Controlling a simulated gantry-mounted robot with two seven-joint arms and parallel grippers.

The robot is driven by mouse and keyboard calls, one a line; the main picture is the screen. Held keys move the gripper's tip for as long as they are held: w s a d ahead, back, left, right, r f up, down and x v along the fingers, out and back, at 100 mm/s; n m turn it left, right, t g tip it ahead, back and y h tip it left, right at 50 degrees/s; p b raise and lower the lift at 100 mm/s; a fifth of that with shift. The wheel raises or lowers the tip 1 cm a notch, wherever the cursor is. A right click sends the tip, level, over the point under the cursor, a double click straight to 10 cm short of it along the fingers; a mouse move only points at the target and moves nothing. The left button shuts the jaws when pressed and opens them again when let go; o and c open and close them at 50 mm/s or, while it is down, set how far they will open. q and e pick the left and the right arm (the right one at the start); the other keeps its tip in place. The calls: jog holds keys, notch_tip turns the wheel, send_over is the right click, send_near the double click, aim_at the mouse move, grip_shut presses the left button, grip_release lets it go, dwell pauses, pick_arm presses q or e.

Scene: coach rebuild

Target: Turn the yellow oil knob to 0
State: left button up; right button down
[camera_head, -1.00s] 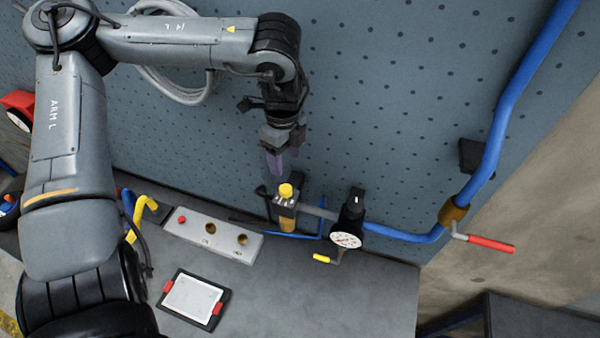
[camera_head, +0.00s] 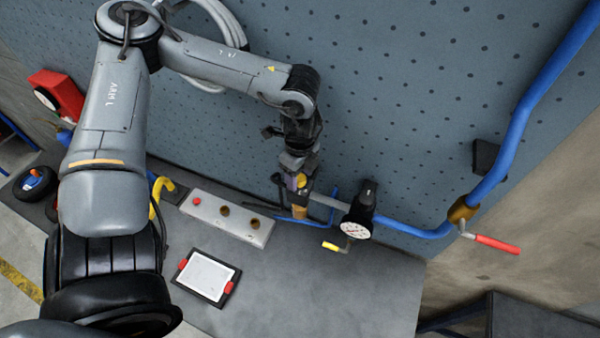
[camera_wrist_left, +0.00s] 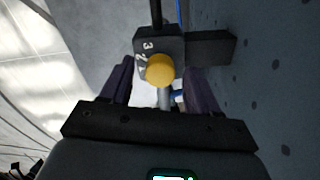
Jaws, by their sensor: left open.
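The yellow oil knob (camera_head: 301,181) sits on top of the oil unit, a dark block with a yellow-brown bowl (camera_head: 299,211) below it. In the left wrist view the round knob (camera_wrist_left: 160,69) shows on the dark block (camera_wrist_left: 176,43), which carries the white digits 2 and 3; other marks are hard to read. My left gripper (camera_head: 299,184) comes down from above at the knob. In the left wrist view its open purple fingers (camera_wrist_left: 160,88) stand on both sides, with the knob between or just beyond their tips and gaps at each side. My right gripper is not in view.
A black regulator with a white gauge (camera_head: 356,230) stands to the right, with a yellow-ended lever (camera_head: 331,247) below. A blue pipe (camera_head: 408,229) runs right to a red-handled valve (camera_head: 497,244). A grey button box (camera_head: 230,218) and tablet (camera_head: 206,276) lie left. The bench front is clear.

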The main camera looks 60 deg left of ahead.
pick_arm(q)
jog(key=c, duration=1)
jog(key=shift+c, duration=0.2)
dwell(0.4)
dwell(0.3)
jog(key=o, duration=1)
jog(key=shift+o, duration=0.2)
